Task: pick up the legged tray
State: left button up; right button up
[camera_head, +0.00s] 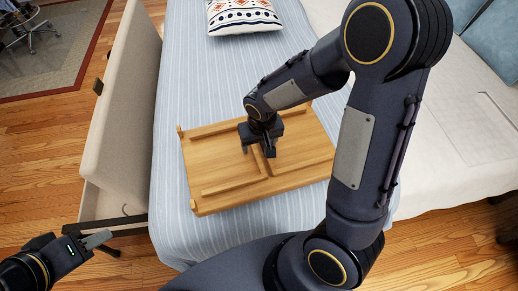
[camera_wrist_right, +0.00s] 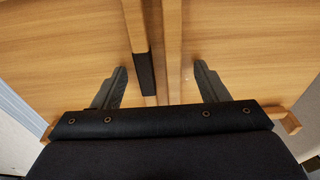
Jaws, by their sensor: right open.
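The legged tray (camera_head: 215,157) is a light brown wooden board with raised wooden strips on its upper face. It lies flat on the striped bed in the head view. My right gripper (camera_head: 260,150) is over the tray's middle, pointing down, with its jaws open. In the right wrist view the tray (camera_wrist_right: 60,50) fills the picture, and the right gripper (camera_wrist_right: 161,85) has its two fingers apart on either side of wooden bars. Whether the fingers touch the tray is unclear. My left gripper (camera_head: 97,242) is low at the left, away from the tray; its jaw opening is unclear.
The bed (camera_head: 185,95) has a blue-grey striped cover, with a patterned pillow (camera_head: 243,16) at the far end. A beige bed side panel (camera_head: 122,100) stands at the left. A pale sofa (camera_head: 470,130) lies to the right. Wooden floor (camera_head: 45,145) is clear at the left.

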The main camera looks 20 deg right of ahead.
jog(key=shift+f, duration=0.15)
dwell(0.3)
grip_shut()
